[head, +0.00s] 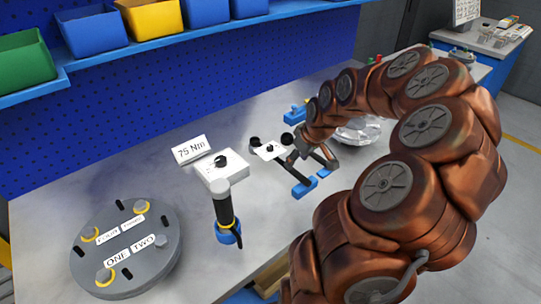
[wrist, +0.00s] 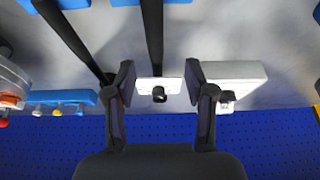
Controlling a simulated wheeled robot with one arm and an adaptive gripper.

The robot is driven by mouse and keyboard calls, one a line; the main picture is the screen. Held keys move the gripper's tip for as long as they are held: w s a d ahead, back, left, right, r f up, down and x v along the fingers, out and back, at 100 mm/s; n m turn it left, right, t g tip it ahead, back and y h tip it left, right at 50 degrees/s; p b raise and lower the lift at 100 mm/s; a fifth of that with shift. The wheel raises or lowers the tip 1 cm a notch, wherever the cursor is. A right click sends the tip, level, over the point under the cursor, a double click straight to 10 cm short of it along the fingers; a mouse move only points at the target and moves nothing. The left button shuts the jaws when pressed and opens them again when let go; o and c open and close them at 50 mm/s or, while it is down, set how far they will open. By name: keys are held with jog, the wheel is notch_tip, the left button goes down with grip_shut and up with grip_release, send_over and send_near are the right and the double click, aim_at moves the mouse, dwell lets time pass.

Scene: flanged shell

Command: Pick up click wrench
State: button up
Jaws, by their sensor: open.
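Two long dark bars, the wrench-like tools here, run over the bench below my gripper; I cannot tell which is the click wrench. In the wrist view, one bar (wrist: 153,35) rises from between my fingers to the top edge, and another (wrist: 75,42) slants to the upper left. Blue blocks (head: 303,188) sit at their near ends in the head view. My gripper (wrist: 160,84) is open, its fingers on either side of a small white card (wrist: 171,93) with a black knob (wrist: 159,94). Nothing is visibly held. My arm partly hides this area in the head view.
A white box (head: 221,176) with a 75 Nm sign (head: 190,150) stands left of the card. A black-handled tool (head: 223,205) stands upright in front. A grey round flange (head: 135,270) lies at left. Bins (head: 92,32) line the shelf above the blue pegboard.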

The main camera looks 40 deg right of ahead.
jog(key=shift+d+f, duration=0.25)
jog(key=shift+f, duration=0.15)
jog(key=shift+w+p+x, duration=0.15)
jog(key=shift+p+x, duration=0.45)
jog(key=shift+x, duration=0.55)
jog(key=shift+w+p+x, duration=0.2)
jog(key=shift+p+x, duration=0.4)
jog(key=shift+x, duration=0.55)
jog(key=shift+p+x, duration=0.3)
jog(key=shift+x, duration=0.85)
jog(key=shift+r, duration=0.1)
grip_shut()
